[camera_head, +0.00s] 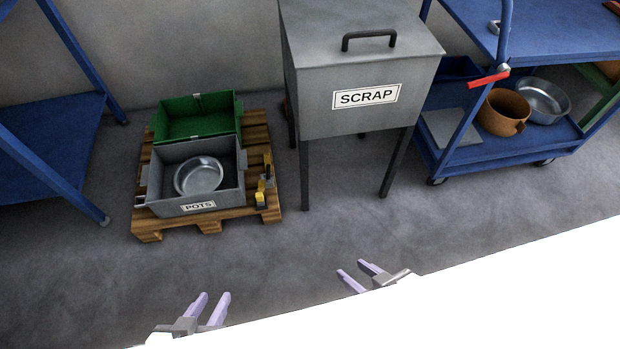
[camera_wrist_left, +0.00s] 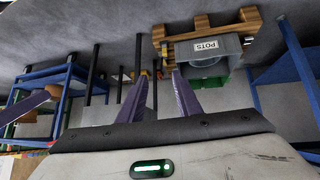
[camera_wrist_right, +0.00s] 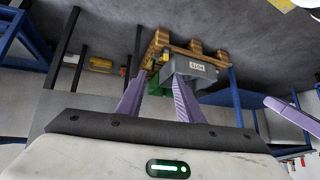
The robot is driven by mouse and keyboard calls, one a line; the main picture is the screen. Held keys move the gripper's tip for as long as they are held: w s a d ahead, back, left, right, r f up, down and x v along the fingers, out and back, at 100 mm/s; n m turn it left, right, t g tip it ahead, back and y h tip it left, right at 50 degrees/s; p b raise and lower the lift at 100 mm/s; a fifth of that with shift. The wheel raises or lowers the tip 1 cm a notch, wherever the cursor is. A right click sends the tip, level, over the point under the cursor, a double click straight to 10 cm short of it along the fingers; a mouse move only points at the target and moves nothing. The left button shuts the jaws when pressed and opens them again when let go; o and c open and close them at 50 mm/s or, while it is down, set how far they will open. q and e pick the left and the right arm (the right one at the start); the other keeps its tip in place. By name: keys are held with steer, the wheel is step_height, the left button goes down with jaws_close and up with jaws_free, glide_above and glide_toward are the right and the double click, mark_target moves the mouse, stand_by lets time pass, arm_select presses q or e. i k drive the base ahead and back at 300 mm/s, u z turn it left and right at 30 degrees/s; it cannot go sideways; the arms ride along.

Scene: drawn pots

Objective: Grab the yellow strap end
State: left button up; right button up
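Two yellow-and-black pieces are at the right side of the wooden pallet (camera_head: 150,226) in the head view: a nearer yellow piece (camera_head: 261,194) and a farther yellow piece (camera_head: 267,166). I cannot tell which is the strap end; no strap band is clear. My left gripper (camera_head: 214,297) is open and empty, in front of the pallet. My right gripper (camera_head: 352,268) is open and empty, to the right of and nearer than the pallet. Neither touches the yellow pieces. In the wrist views the left fingers (camera_wrist_left: 159,77) and right fingers (camera_wrist_right: 157,66) are apart.
A grey POTS crate (camera_head: 240,190) holding a metal pot (camera_head: 201,176) and a green crate (camera_head: 197,126) stand on the pallet. The grey SCRAP bin (camera_head: 365,118) on legs is right of it. Blue shelving (camera_head: 50,150) and a blue cart (camera_head: 480,150) flank them. Floor before the pallet is clear.

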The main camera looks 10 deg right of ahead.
mark_target(258, 196)
steer(key=u, duration=0.15)
steer(key=i, duration=0.75)
steer(key=z, duration=1.2)
steer(key=k, duration=0.35)
steer(key=u, duration=0.95)
steer(key=k, duration=0.5)
steer(key=u, duration=0.85)
steer(key=i, duration=0.9)
steer(key=z, duration=0.4)
